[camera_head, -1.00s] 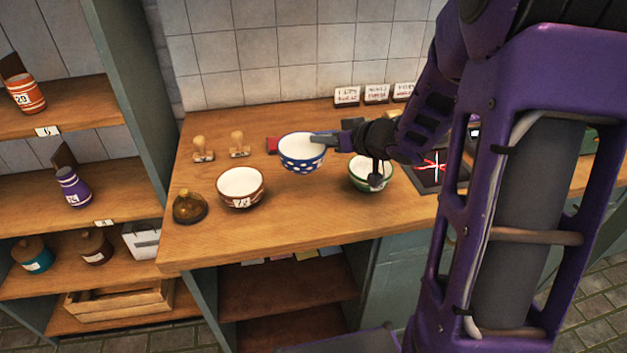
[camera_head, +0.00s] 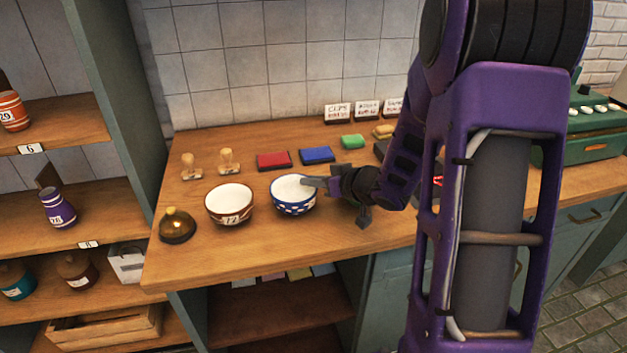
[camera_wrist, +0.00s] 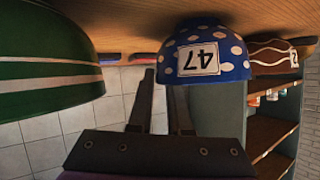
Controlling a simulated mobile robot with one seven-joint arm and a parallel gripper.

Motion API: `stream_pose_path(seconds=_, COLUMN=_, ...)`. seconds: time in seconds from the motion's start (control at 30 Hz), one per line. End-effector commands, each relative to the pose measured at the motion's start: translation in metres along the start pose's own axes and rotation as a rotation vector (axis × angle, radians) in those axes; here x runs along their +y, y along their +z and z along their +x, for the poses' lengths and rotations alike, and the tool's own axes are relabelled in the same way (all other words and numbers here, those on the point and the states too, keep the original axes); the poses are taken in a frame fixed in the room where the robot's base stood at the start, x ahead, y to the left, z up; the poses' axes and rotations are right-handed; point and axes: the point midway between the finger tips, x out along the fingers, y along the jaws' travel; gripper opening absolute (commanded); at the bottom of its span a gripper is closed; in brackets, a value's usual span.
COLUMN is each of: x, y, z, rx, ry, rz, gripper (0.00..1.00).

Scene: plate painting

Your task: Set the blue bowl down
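The blue bowl (camera_head: 293,208) with white dots stands upright on the wooden counter (camera_head: 290,245), just right of the brown bowl (camera_head: 229,207). My gripper (camera_head: 316,183) is at its right rim from the side. In the wrist view, which is upside down, the blue bowl (camera_wrist: 208,60) shows its label 47 and its base meets the counter. My gripper (camera_wrist: 163,80) has a clear gap between its fingers there. One finger passes outside the bowl's edge and the other tip is hidden behind the rim.
Red (camera_head: 273,160), blue (camera_head: 317,155) and green (camera_head: 352,142) pads lie behind. Two stamps (camera_head: 228,160) and a dark domed object (camera_head: 177,226) are left. The front counter is clear.

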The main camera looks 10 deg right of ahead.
Motion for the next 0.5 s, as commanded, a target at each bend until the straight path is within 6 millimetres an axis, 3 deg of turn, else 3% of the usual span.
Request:
stream_pose_path(seconds=0.03, x=-0.0002, y=-0.0003, z=-0.0002, rx=0.000, ry=0.000, rz=0.000, gripper=0.28)
stream_pose_path(seconds=0.1, x=-0.0002, y=-0.0003, z=-0.0002, rx=0.000, ry=0.000, rz=0.000, gripper=0.41)
stream_pose_path(seconds=0.13, x=-0.0002, y=-0.0003, z=-0.0002, rx=0.000, ry=0.000, rz=0.000, gripper=0.42)
stream_pose_path(seconds=0.5, x=-0.0003, y=-0.0044, z=-0.0058, rx=0.000, ry=0.002, rz=0.001, gripper=0.42)
